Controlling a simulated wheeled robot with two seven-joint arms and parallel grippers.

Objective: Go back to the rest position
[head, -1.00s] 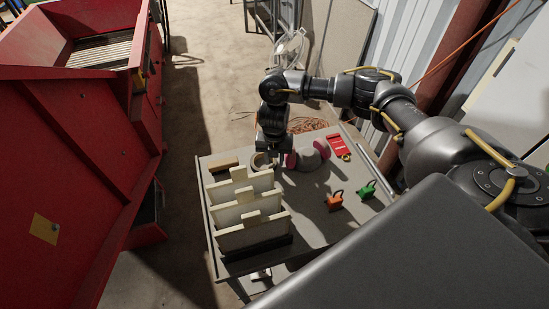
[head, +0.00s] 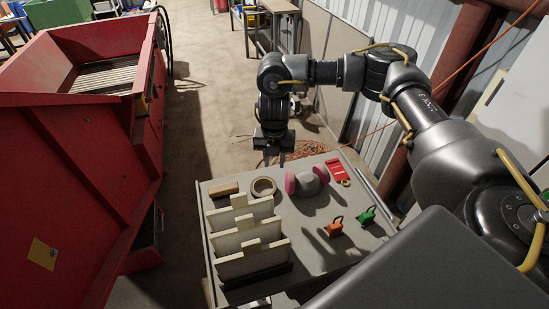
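My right gripper (head: 274,162) hangs from my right arm, which comes in from the right and bends downward. It is above the far edge of the grey table (head: 320,250), apart from the things on it. Its two fingers point down with a small gap between them, and nothing shows in it. A tape roll (head: 263,187) lies flat on the table below and nearer than the gripper. My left gripper is not in the picture.
On the table are a cream divider rack (head: 250,262), a brown block (head: 223,190), a respirator with pink filters (head: 308,181), a red tag (head: 335,170), an orange padlock (head: 335,228) and a green padlock (head: 366,216). A large red machine (head: 70,190) stands at left.

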